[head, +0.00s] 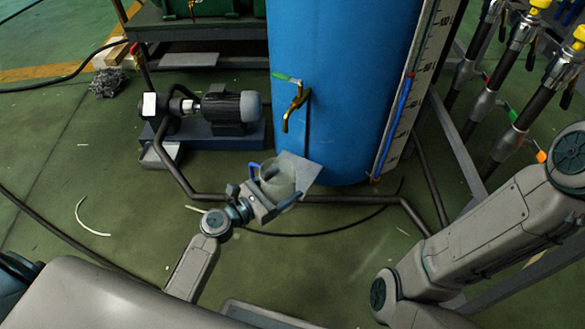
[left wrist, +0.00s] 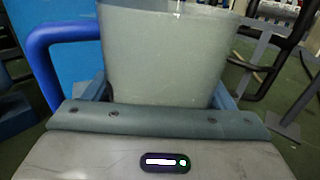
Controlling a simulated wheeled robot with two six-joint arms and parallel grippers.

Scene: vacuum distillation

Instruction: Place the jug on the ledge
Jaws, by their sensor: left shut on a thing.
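The jug (head: 275,180) is a translucent grey-green vessel with a blue handle. My left gripper (head: 274,193) is shut on it and holds it upright in front of the blue tank. In the left wrist view the jug (left wrist: 165,55) fills the middle between the fingers, with its handle (left wrist: 42,62) at the left. A flat pale grey plate, which looks like the ledge (head: 306,170), juts from the tank's foot beside and behind the jug. I cannot tell whether the jug touches it. My right arm shows at the right, but its gripper is out of view.
The blue tank (head: 340,80) has a brass tap (head: 297,105) with a green lever above the ledge. A dark pipe (head: 350,199) runs low past the tank's foot. A pump with motor (head: 228,110) stands left. Hoses cross the green floor.

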